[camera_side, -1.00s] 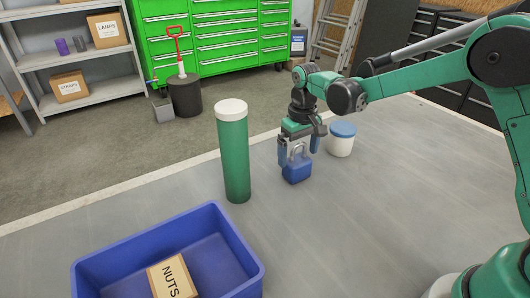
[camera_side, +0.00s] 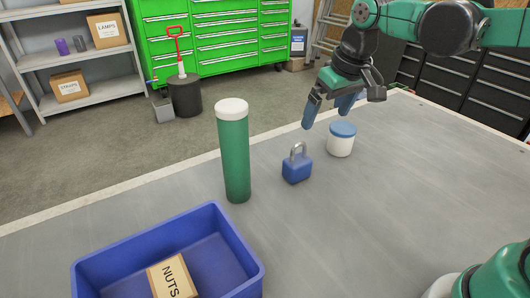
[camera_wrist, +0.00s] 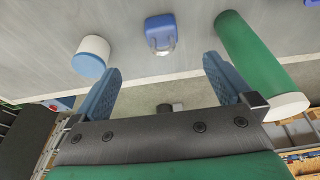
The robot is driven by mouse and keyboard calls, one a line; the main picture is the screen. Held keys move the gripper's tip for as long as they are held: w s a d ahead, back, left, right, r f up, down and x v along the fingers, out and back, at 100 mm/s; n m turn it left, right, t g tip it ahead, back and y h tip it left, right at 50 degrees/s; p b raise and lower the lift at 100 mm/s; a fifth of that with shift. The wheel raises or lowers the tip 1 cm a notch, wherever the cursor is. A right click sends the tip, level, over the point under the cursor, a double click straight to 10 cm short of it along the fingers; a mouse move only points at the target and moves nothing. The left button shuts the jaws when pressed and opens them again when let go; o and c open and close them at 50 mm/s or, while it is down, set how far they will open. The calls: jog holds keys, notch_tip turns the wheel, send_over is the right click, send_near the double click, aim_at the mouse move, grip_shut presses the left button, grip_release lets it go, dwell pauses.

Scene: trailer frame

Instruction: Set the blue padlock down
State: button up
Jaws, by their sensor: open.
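The blue padlock (camera_side: 297,168) stands upright on the grey table, its metal shackle on top, between a green cylinder and a white jar. It also shows in the wrist view (camera_wrist: 160,30), beyond the fingertips and apart from them. My gripper (camera_side: 325,115) is open and empty, raised above and behind the padlock. In the wrist view its two blue fingers (camera_wrist: 160,72) are spread wide with nothing between them.
The green cylinder with a white cap (camera_side: 235,155) stands left of the padlock. The white jar with a blue lid (camera_side: 341,146) stands to its right. A blue bin (camera_side: 237,250) holding a NUTS box (camera_side: 172,277) is at front left. The table's right side is clear.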

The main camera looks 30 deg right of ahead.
jog(key=s+f+t, duration=0.4)
jog(key=s, duration=0.3)
jog(key=shift+s, duration=0.35)
dwell(0.8)
